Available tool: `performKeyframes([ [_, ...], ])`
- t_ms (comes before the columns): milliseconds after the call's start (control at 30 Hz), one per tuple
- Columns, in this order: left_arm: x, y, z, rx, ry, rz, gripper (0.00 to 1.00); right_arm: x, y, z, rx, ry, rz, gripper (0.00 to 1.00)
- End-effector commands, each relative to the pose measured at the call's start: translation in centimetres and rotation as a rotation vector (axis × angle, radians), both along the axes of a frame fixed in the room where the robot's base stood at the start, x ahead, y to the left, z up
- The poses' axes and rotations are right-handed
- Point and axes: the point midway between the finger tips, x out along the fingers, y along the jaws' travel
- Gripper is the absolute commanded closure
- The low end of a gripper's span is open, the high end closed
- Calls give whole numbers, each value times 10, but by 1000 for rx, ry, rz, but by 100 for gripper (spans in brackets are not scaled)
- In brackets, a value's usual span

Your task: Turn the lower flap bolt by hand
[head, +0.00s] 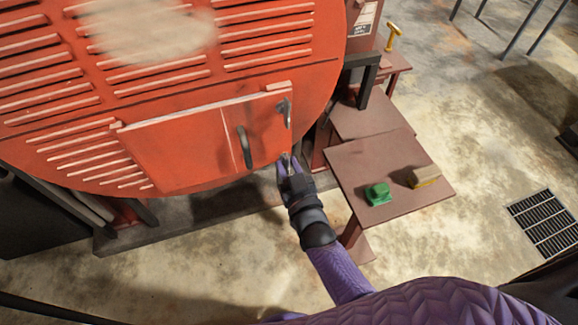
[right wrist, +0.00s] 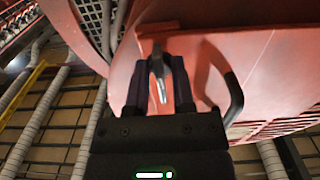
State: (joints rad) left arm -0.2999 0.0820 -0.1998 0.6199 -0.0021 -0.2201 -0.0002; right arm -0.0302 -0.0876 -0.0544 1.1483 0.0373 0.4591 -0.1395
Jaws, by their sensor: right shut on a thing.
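The red flap (head: 180,143) sits low on the big round orange-red cover and looks shut. A dark curved handle (head: 244,148) is on the flap and also shows in the right wrist view (right wrist: 234,98). The upper flap bolt (head: 285,110) is at the flap's top right corner. My right gripper (head: 288,163) is at the flap's lower right edge. It is shut on the lower flap bolt, whose grey metal end (right wrist: 161,84) shows between the fingers in the right wrist view. The fingers hide much of the bolt in the head view. My left gripper is out of sight.
Right of my right arm stands a brown table (head: 350,168) with a green block (head: 377,193) and a tan and yellow block (head: 425,176). A yellow T-shaped handle (head: 393,36) stands behind it. A floor grate (head: 544,222) lies at the right; the concrete floor around it is clear.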

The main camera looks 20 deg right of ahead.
Motion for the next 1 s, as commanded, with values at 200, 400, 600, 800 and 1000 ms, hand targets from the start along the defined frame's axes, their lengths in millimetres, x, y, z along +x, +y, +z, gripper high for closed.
performKeyframes([
  [200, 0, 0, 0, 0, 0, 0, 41, 1, 0, 2, 0, -7, -1, 100],
  [400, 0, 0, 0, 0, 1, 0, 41, 1, 0, 2, 1, -4, -1, 54],
  [600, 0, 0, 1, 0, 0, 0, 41, -2, 0, 1, 1, -1, 0, 54],
  [800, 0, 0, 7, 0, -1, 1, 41, -36, -1, 1, 1, 2, 0, 54],
  [1000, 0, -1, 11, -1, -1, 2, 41, -81, -3, 0, 0, 0, 0, 54],
])
